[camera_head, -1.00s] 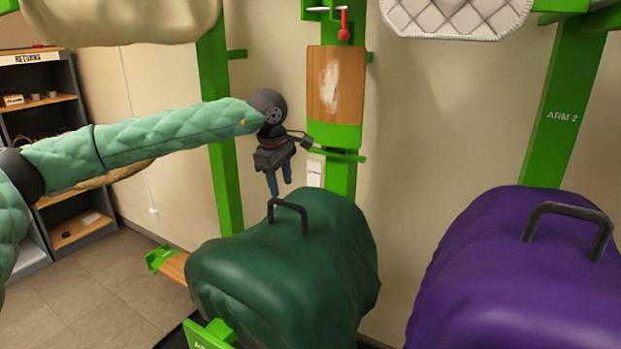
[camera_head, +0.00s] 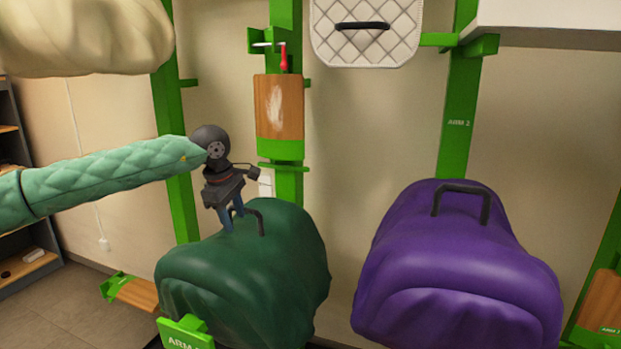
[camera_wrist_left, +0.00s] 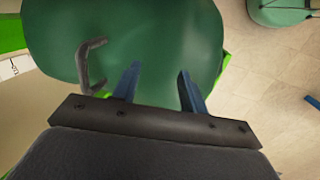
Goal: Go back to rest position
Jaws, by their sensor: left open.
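My left gripper (camera_head: 231,216) is open, with its two blue fingers pointing down just above and beside the dark handle (camera_head: 258,213) of the green covered saddle (camera_head: 240,275). In the left wrist view my left gripper (camera_wrist_left: 155,85) has its fingers apart with nothing between them. The handle (camera_wrist_left: 92,65) stands to the left of the fingers there, outside the jaws, over the green cover (camera_wrist_left: 160,30). I cannot tell whether the fingertips touch the cover. My right gripper is not in view.
A purple covered saddle (camera_head: 450,275) with a dark handle sits to the right. A white quilted pad (camera_head: 366,35) hangs above. Green posts (camera_head: 460,130) stand along the wall. A cream cover (camera_head: 85,35) hangs at upper left. Open floor (camera_head: 75,300) shows at lower left.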

